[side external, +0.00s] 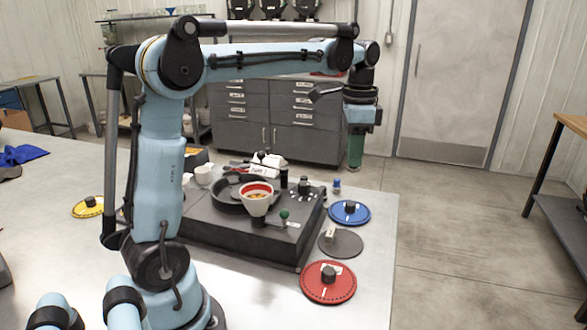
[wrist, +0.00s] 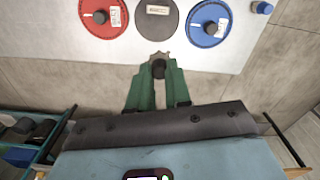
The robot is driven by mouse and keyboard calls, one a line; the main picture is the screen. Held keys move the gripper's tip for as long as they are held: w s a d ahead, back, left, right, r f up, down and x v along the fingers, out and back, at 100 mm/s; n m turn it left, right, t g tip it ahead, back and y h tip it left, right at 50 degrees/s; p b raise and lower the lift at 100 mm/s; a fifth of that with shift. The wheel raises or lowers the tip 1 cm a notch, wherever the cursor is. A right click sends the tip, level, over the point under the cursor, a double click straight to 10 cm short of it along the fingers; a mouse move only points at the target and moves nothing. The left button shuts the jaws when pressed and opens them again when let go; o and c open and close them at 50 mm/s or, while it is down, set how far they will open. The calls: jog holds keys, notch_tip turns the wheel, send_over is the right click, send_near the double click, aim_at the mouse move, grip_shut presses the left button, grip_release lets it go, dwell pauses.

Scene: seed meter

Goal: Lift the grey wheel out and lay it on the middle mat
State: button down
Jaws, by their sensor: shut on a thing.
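My gripper (side external: 355,150) hangs high, beyond the table's far right edge, with its green fingers pointing down. In the wrist view my gripper (wrist: 158,72) is shut on a small dark thing (wrist: 158,68), which I cannot identify; no wide disc shows there. The middle mat (side external: 340,243) is a bare dark grey disc with a pale label, between the red and blue wheels; it also shows in the wrist view (wrist: 158,27). The seed meter (side external: 240,233) is a dark box with a dark round part (side external: 230,191) on top. I cannot tell whether this part is the grey wheel.
A red wheel (side external: 328,288) and a blue wheel (side external: 349,217) lie either side of the mat. A yellow wheel (side external: 88,207) lies left. A red-rimmed cup (side external: 257,199) and a green knob (side external: 284,214) rise from the meter. A small blue item (side external: 337,187) stands near the edge.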

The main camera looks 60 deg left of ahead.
jog(key=shift+w+d+f, duration=0.1)
jog(key=shift+w+d, duration=0.1)
jog(key=shift+d, duration=0.75)
jog(key=shift+a+f, duration=0.15)
jog(key=shift+f, duration=4.5)
jog(key=shift+a+f, duration=0.1)
jog(key=shift+f, duration=4.55)
jog(key=shift+f, duration=0.4)
jog(key=c, duration=1)
grip_release()
jog(key=shift+o, duration=0.6)
jog(key=shift+o, duration=0.7)
